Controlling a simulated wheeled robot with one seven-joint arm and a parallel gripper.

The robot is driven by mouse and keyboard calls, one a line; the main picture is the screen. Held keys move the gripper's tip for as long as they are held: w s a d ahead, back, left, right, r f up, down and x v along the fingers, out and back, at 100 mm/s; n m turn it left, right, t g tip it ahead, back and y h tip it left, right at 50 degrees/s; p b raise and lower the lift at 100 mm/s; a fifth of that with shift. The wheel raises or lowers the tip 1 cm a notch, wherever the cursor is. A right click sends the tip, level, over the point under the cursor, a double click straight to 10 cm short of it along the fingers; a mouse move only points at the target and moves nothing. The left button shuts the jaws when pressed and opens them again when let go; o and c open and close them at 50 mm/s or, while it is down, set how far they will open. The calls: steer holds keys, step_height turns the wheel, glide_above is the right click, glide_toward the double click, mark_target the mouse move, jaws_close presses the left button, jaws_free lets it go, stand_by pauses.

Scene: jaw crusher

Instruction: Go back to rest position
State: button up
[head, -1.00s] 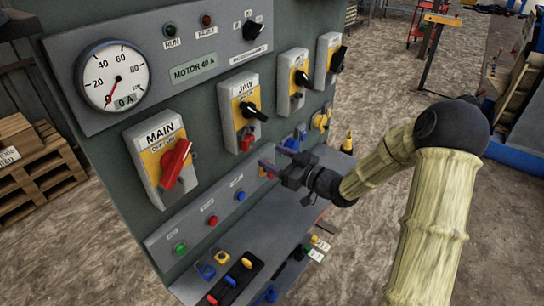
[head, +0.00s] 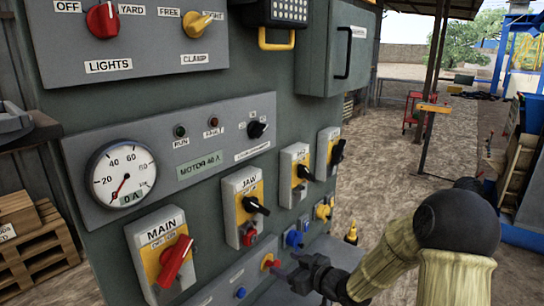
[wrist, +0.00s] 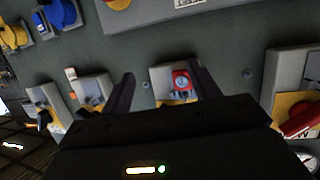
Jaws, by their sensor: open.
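My gripper (head: 283,270) is in front of the lower right part of the grey-green control panel (head: 230,100), below the JAW switch (head: 243,208). Its black jaws are open, and I see nothing held between them. In the wrist view my gripper (wrist: 164,85) has two dark fingers spread apart. Behind them is a grey and yellow switch box with a red part (wrist: 181,80), apart from the fingers as far as I can tell. My arm reaches in from the lower right of the head view, bent at the elbow.
The MAIN switch (head: 172,262) with its red handle is at lower left, near the dial gauge (head: 122,175). Two more yellow-plated switches (head: 295,172) (head: 328,152) are at right. Wooden pallets (head: 35,240) stand at left. Open gravel ground (head: 385,160) lies right of the panel.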

steer(key=s+d+f+m+g+h, duration=0.1)
steer(key=s+d+m+g+h, duration=0.3)
steer(key=s, duration=0.7)
steer(key=s+d+f+m+g+h, duration=0.1)
steer(key=s+d+m+g+h, duration=0.3)
steer(key=s, duration=0.8)
steer(key=shift+d+m+h, duration=0.4)
steer(key=shift+d+h, duration=0.5)
steer(key=shift+d, duration=0.3)
